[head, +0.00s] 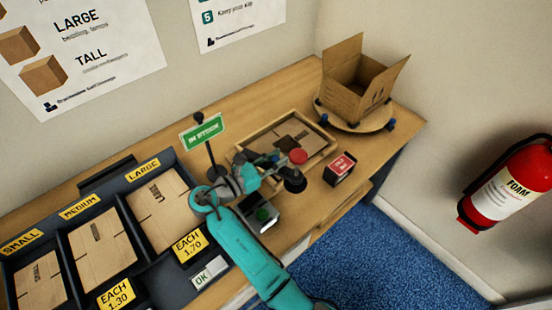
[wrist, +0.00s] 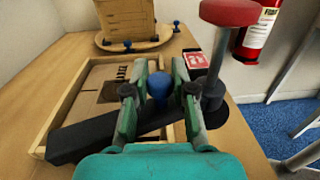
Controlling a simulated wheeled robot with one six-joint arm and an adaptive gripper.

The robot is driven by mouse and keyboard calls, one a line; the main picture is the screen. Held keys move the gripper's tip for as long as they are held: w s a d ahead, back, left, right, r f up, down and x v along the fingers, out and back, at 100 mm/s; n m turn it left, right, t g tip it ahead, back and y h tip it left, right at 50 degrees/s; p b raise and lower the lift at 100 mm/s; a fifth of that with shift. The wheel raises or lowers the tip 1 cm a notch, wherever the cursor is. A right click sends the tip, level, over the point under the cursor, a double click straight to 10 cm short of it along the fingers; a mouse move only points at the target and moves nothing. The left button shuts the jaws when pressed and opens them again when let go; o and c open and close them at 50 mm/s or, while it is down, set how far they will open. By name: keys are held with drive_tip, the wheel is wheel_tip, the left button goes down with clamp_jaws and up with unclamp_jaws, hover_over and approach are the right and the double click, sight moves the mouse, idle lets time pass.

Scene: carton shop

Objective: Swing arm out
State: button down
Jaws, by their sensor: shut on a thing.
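A dark swing arm (wrist: 75,140) lies across the near side of a wooden tray (wrist: 48,128) in the wrist view. A blue knob (wrist: 159,86) stands up from it. My gripper (wrist: 158,88) is shut on the blue knob, one green finger on each side. A post with a red round top (wrist: 230,12) stands at the right end of the arm. In the head view my gripper (head: 272,166) is over the near left part of the tray, left of the red top (head: 298,156). My gripper hides much of the swing arm there.
An open carton (head: 357,80) stands on a round turntable (head: 340,118) at the back right. A red-topped box (head: 341,168) is right of the post. A green sign (head: 202,132) stands left of the tray. Flat cartons (head: 160,213) fill the bins at left.

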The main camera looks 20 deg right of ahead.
drive_tip(key=c, duration=1)
unclamp_jaws()
drive_tip(key=shift+a, duration=0.1)
drive_tip(key=v, duration=1.2)
